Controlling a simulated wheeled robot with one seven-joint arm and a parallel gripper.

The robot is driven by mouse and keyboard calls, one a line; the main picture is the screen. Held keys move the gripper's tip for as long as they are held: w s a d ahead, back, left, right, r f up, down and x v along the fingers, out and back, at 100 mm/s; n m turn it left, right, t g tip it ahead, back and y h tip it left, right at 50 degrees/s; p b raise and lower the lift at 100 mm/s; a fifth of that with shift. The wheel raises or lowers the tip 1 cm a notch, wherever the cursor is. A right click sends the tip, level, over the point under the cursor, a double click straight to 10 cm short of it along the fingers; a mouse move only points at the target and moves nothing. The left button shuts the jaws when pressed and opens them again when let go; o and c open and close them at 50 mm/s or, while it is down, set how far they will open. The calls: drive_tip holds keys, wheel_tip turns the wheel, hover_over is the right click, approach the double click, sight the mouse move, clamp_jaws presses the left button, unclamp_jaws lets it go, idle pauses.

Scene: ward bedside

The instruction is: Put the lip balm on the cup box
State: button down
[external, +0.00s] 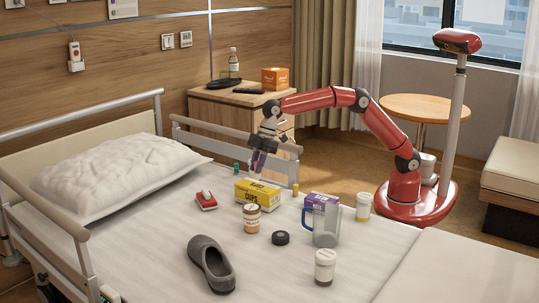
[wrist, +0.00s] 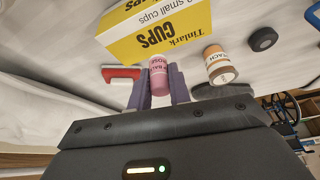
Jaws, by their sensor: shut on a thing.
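The lip balm (wrist: 158,76) is a small pink cylinder with lettering, in the wrist view. My gripper (wrist: 159,86) is shut on it, with one purple-grey finger on each side. The cup box (wrist: 160,32) is yellow and white, marked "CUPS", just beyond the lip balm in the wrist view. In the external view the cup box (external: 258,195) lies on the bed, and my gripper (external: 257,163) is above it towards its back. The lip balm is hard to make out there. I cannot tell whether it touches the box.
Around the box on the bed are a red-and-white item (external: 206,201), an orange-brown jar (external: 251,219), a black puck (external: 280,238), a purple box (external: 319,201), a blue-handled mug (external: 327,226) and a grey slipper (external: 212,264). A bed rail (external: 237,147) stands behind.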

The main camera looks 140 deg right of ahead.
sight(257, 185)
drive_tip(key=shift+f+b, duration=0.3)
drive_tip(key=shift+f, duration=2.1)
drive_tip(key=shift+f, duration=0.15)
drive_tip(key=c, duration=1.3)
unclamp_jaws()
